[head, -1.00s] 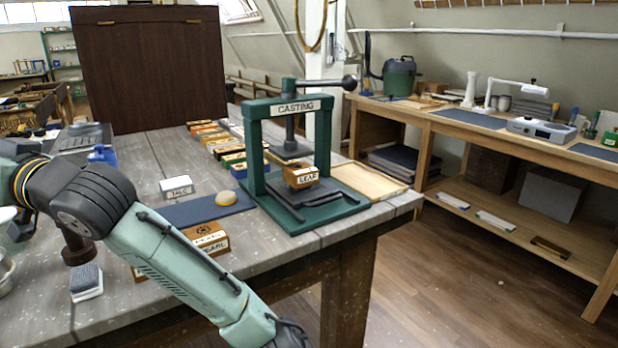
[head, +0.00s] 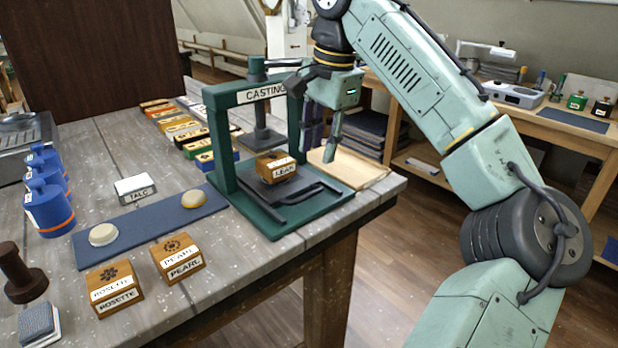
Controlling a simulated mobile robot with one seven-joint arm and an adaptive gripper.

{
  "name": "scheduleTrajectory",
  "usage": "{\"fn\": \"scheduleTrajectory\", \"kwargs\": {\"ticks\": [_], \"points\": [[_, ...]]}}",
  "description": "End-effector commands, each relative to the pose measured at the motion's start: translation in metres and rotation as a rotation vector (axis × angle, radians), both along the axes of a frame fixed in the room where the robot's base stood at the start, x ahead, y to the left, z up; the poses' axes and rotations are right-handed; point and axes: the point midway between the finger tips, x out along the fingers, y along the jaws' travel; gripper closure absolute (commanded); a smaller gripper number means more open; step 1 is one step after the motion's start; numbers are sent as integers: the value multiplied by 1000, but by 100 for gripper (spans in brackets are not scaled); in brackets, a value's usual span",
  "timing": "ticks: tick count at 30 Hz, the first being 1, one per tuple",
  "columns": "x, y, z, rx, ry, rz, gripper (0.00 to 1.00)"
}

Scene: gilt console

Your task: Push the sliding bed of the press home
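The green press (head: 225,150), labelled CASTING, stands at the table's right end. Its dark sliding bed (head: 258,188) sits low in the frame, out toward the near side of the upper plate (head: 262,140). A wooden mould labelled LEAF (head: 276,167) rests on the bed. A dark bar (head: 318,186) shows at the bed's near right. My gripper (head: 320,152) hangs fingers down by the press's right post, above and right of the mould. Its fingers look apart with nothing between them; one is in shadow. The gripper hides the end of the press lever.
A pale wooden board (head: 350,168) lies right of the press. ROSETTE (head: 115,288) and PEARL (head: 178,257) blocks stand in front of a blue mat (head: 150,228) holding two round pieces. Blue jars (head: 48,207) stand left. The table's near right edge is close to the press.

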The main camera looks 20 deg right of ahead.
Motion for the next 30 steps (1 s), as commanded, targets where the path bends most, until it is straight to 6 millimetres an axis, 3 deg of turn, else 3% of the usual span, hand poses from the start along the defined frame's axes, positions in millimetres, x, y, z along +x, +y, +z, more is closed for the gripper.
{"fn": "scheduleTrajectory", "kwargs": {"ticks": [9, 15, 27, 30], "points": [[11, 5, -59, 0, -2, 5, 70], [15, 7, -85, 0, -3, 5, 70], [17, 8, -94, 1, -5, 6, 70], [17, 8, -94, 1, -5, 6, 76]]}}
